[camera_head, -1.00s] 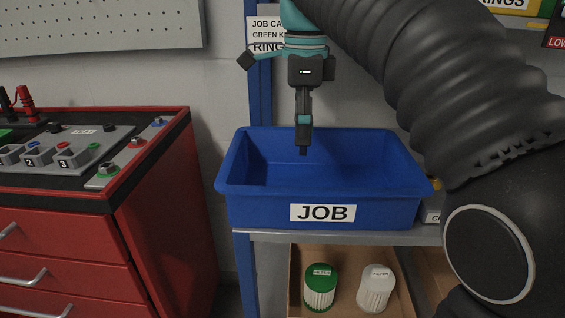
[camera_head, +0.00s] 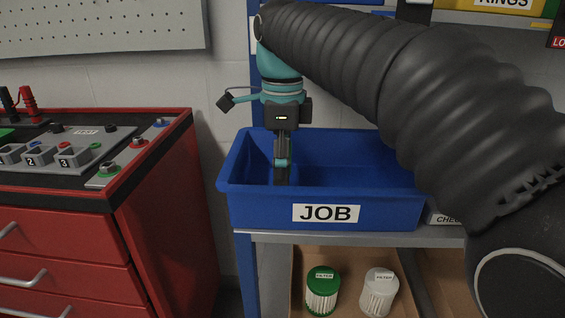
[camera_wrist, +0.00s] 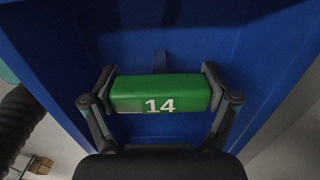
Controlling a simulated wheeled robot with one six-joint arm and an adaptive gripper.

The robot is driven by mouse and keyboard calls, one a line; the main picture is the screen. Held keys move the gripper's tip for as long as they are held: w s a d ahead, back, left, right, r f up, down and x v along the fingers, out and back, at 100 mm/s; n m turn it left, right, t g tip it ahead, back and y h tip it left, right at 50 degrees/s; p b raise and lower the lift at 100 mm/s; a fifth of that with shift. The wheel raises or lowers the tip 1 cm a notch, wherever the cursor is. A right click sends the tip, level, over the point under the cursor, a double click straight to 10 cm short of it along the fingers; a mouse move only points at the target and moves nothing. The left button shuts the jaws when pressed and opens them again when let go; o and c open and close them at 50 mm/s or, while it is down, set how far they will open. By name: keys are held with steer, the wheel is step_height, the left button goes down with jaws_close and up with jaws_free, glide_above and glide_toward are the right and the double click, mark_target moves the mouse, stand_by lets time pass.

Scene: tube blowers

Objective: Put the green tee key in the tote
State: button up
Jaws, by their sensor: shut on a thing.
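The green tee key (camera_wrist: 188,92), marked 14, lies across between the two fingers of my gripper (camera_wrist: 160,92) in the wrist view. My gripper is shut on its green handle, with a finger at each end. A dark shaft (camera_wrist: 160,62) shows just beyond the handle. In the head view my gripper (camera_head: 282,176) points down inside the left part of the blue tote (camera_head: 400,212) labelled JOB, its tips below the back rim. The key is hardly visible there. I cannot tell whether it touches the tote floor.
The tote stands on a grey shelf (camera_head: 340,237) with a blue upright (camera_head: 247,275). A red cabinet (camera_head: 165,210) with a test panel stands to the left. Below, a carton holds a green filter (camera_head: 322,291) and a white filter (camera_head: 379,293). The tote's interior looks otherwise clear.

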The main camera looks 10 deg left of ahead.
steer(key=shift+f, duration=0.1)
steer(key=o, duration=1)
steer(key=shift+o, duration=0.2)
step_height(320, 180, up, 12)
steer(key=shift+r+p, duration=0.1)
steer(key=shift+p, duration=0.5)
